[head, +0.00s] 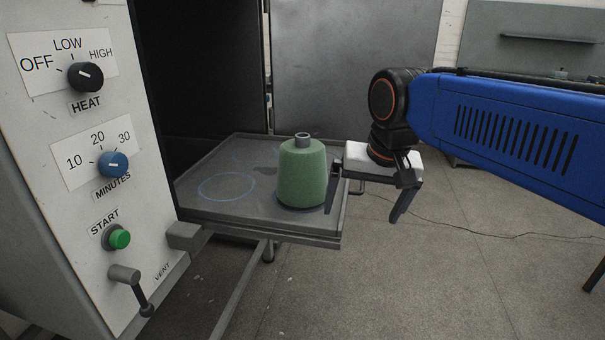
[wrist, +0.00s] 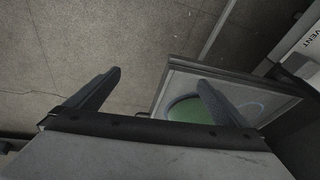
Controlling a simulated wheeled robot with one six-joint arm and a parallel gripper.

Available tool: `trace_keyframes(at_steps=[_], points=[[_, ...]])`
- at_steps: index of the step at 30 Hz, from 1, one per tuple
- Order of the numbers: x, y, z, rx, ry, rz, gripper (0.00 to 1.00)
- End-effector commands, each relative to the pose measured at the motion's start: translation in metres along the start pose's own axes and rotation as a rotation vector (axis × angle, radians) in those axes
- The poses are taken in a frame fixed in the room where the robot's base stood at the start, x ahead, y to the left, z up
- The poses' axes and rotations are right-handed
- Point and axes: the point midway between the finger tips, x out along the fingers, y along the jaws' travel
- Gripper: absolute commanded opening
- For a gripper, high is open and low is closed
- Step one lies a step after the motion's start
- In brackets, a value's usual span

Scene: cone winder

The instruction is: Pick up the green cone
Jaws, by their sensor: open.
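The green cone (head: 302,175) stands upright on the grey tray (head: 215,215), near its right side, with a grey tube end showing on top. My gripper (head: 366,200) is open and empty, just to the right of the cone. Its left finger appears close to the cone's right side; I cannot tell whether they touch. In the wrist view my gripper (wrist: 158,88) shows two spread fingers. Part of the green cone (wrist: 188,110) shows behind the right finger, which hides some of it. The tray (wrist: 222,77) also shows there.
The control panel (head: 75,140) with knobs, a green start button (head: 119,238) and a vent lever (head: 128,280) stands at the left. A dark open cabinet (head: 200,70) lies behind the tray. Blue circle outlines (head: 226,187) mark bare tray. Floor at the right is mostly clear.

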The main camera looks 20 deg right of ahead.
Motion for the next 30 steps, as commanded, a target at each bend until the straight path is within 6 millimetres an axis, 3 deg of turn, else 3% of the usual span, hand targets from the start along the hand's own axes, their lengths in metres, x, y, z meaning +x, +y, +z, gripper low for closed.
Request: trace_keyframes(at_steps=[3, 15, 24, 30], points=[[-0.027, -0.021, -0.037, 0.136, -0.034, 0.015, 1.00], [-0.096, -0.087, -0.145, 0.609, -0.124, 0.102, 1.00], [-0.127, -0.135, -0.213, 0.958, -0.163, 0.202, 1.00], [-0.137, -0.158, -0.242, 1.131, -0.170, 0.260, 1.00]])
